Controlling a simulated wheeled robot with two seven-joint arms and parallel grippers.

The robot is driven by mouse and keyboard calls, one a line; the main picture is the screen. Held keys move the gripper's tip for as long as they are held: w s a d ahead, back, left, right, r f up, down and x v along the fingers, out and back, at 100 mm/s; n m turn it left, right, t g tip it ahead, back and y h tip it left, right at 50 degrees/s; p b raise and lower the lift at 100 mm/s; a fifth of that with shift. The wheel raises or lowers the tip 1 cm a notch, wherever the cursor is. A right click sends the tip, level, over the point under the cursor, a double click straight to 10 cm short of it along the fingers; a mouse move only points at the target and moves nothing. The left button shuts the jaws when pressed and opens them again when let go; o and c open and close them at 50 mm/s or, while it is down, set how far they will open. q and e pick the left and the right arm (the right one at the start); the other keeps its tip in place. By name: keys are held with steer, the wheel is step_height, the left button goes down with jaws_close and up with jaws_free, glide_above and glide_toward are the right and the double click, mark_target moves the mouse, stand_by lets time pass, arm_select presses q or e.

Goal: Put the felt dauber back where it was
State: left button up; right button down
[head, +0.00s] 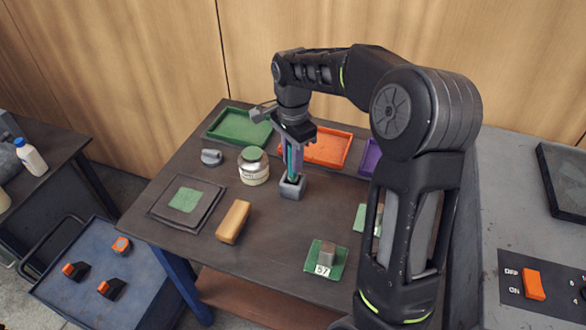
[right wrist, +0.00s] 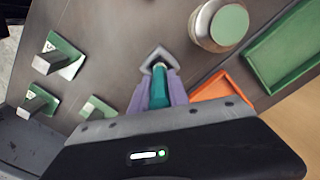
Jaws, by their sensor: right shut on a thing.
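The felt dauber, a slim teal stick (head: 290,163), stands nearly upright on the dark table, with its lower end at the small grey holder (head: 293,187). My right gripper (head: 293,160) points down and is shut on the dauber above the holder. In the right wrist view the teal dauber (right wrist: 160,92) sits between the purple fingers (right wrist: 158,88), and its far end meets the grey holder's opening (right wrist: 157,58). How deep the tip sits is hidden. My left gripper is not in view.
A jar with a green lid (head: 253,167) stands just left of the holder. Green (head: 238,127), orange (head: 328,148) and purple (head: 371,157) trays lie behind. A tan block (head: 233,222) and a green pad with a grey block (head: 325,259) lie nearer. Table between them is clear.

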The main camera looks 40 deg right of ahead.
steer(key=shift+f, duration=1.85)
steer(key=shift+f, duration=0.2)
steer(key=c, duration=1.3)
jaws_free()
steer(key=shift+o, duration=0.2)
steer(key=shift+r, duration=0.2)
step_height(320, 180, up, 12)
